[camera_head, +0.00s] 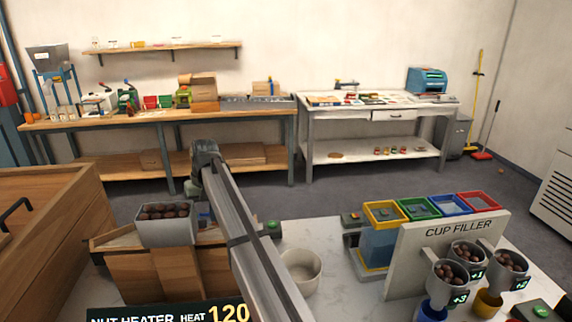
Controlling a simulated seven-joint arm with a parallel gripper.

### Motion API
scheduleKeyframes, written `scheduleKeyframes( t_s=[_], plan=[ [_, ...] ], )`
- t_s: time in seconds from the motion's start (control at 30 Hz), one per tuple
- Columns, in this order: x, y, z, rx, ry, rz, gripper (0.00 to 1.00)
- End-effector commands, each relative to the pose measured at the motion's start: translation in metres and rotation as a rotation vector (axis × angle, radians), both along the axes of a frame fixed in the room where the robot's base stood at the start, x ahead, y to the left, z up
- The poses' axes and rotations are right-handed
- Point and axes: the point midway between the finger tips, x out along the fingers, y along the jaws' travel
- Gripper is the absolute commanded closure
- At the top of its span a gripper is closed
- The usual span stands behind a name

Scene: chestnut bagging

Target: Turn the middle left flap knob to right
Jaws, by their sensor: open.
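The white panel marked CUP FILLER (462,232) stands on the counter at the lower right. In front of it are three grey funnels of brown nuts: one labelled +3 (437,276), one labelled +1 (453,258), and one labelled +2 (524,268). I cannot make out a middle left flap knob. A blue cup (431,313) and a yellow cup (488,302) stand below the funnels. My arm crosses the lower middle, well left of the filler. My gripper is not visible; the arm ends in a dark joint at the upper left.
Yellow (364,216), green (401,208), blue (434,204) and red (498,210) bins stand behind the panel. A grey pan of nuts (166,234) sits at the left; a white bowl (302,288) stands beside my arm. Two workbenches line the back wall.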

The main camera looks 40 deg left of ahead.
Motion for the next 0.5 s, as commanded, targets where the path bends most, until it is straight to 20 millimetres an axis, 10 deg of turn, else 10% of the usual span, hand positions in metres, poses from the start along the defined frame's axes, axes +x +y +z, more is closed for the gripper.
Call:
scheduleKeyframes(
  t_s=[0.5],
  plan=[
    [0.014,-0.005,0.084,0.001,0.002,0.004,0.4]
  ],
)
